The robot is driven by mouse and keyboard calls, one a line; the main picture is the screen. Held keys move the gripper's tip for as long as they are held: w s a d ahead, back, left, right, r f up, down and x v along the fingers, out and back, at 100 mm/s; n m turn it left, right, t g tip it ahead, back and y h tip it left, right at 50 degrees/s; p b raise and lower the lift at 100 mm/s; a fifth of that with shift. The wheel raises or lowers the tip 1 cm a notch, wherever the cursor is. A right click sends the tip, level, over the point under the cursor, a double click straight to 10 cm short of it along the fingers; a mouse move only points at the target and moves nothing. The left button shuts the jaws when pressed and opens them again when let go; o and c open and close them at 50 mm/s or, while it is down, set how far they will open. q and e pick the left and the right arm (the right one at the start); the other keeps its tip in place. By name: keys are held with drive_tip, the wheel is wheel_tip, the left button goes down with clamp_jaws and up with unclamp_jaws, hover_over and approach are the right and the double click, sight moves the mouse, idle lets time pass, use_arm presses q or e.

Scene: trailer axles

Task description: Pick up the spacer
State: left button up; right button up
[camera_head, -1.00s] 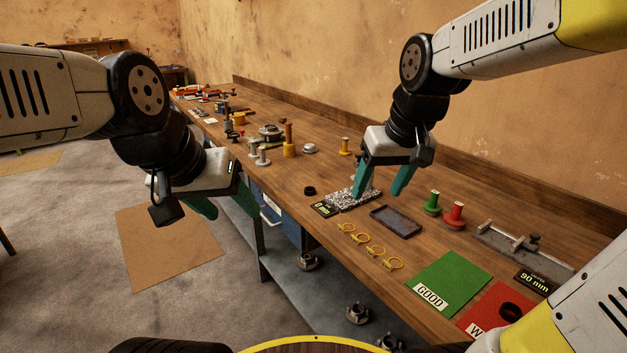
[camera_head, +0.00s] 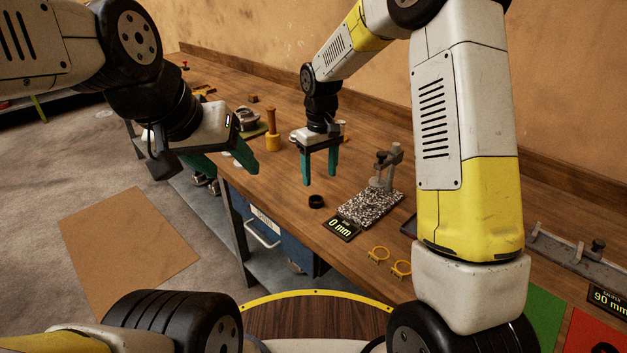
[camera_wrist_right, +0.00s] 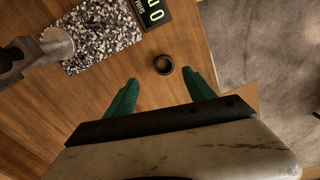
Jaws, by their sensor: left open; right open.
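The spacer, a small black ring (camera_head: 316,201), lies flat on the wooden bench, left of the speckled granite plate. It also shows in the right wrist view (camera_wrist_right: 164,64), just beyond and between the fingertips. My right gripper (camera_head: 320,182) points down with its two green fingers apart, close to the spacer and empty. In the right wrist view my right gripper (camera_wrist_right: 160,77) has nothing between its fingers. My left gripper (camera_head: 230,170) is open and empty, near the bench's front edge to the left.
The granite plate (camera_head: 368,208) carries a grey gauge stand (camera_head: 383,168), with a "0 mm" display (camera_head: 341,228) in front. Yellow rings (camera_head: 379,254) lie nearer the front edge. A yellow-based wooden post (camera_head: 272,140) stands further back. Bare bench surrounds the spacer. Another black ring (camera_head: 604,349) shows at lower right.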

sight(316, 199)
drive_tip(key=shift+w+a+f, duration=0.15)
drive_tip(key=shift+f, duration=0.2)
drive_tip(key=f, duration=0.7)
drive_tip(key=shift+a+f, duration=0.15)
drive_tip(key=shift+a, duration=0.2)
clamp_jaws()
